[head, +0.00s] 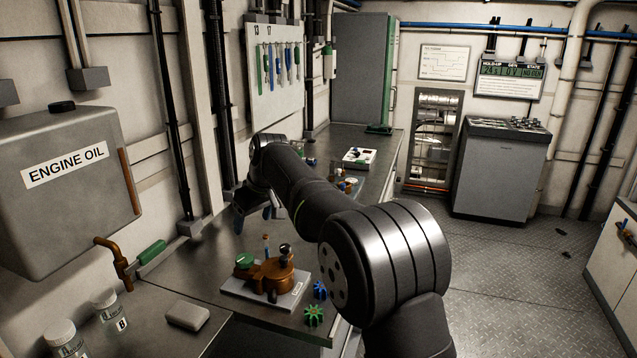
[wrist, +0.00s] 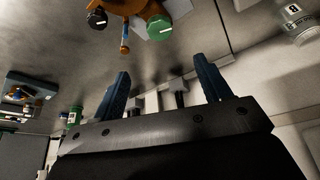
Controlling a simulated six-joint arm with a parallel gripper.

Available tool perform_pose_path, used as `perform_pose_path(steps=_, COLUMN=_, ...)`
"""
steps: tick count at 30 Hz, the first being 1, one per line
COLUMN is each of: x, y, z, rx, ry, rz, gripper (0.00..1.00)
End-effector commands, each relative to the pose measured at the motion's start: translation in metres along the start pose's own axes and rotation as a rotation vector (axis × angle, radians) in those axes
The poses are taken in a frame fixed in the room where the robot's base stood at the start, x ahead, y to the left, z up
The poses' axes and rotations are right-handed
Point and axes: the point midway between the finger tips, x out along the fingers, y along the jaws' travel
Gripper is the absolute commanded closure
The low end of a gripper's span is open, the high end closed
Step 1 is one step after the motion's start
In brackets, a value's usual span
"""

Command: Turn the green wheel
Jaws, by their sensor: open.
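A brown metal pump-like body (head: 268,275) sits on a pale plate on the bench, and part of it shows at the top of the wrist view (wrist: 128,6). On it are a round green wheel (head: 245,260) and a dark knob (head: 285,249). In the wrist view the green wheel (wrist: 160,27) has a white line across its face. My gripper (wrist: 164,82) is open and empty, its two blue fingers apart. In the head view my gripper (head: 264,213) is above the bench, behind the brown body and clear of the green wheel.
Loose green (head: 314,315) and blue (head: 320,289) toothed wheels lie by the bench's front edge. An engine oil tank (head: 70,190) with a brown tap (head: 115,262) stands left. Bottles (head: 107,305) and a grey block (head: 188,316) are at front left. A white box (head: 359,158) is farther back.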

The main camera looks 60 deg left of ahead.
Motion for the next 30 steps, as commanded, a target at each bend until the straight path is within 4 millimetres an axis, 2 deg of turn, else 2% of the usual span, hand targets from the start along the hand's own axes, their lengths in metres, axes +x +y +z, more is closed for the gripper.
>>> perform_pose_path(steps=3, x=-0.023, y=0.005, z=0.002, rx=0.011, ry=0.005, rz=0.003, gripper=0.30)
perform_pose_path(steps=21, x=-0.085, y=0.101, z=0.040, rx=0.286, ry=0.138, rz=0.053, gripper=0.30)
perform_pose_path(steps=30, x=-0.106, y=0.128, z=0.054, rx=0.371, ry=0.183, rz=0.069, gripper=0.30)
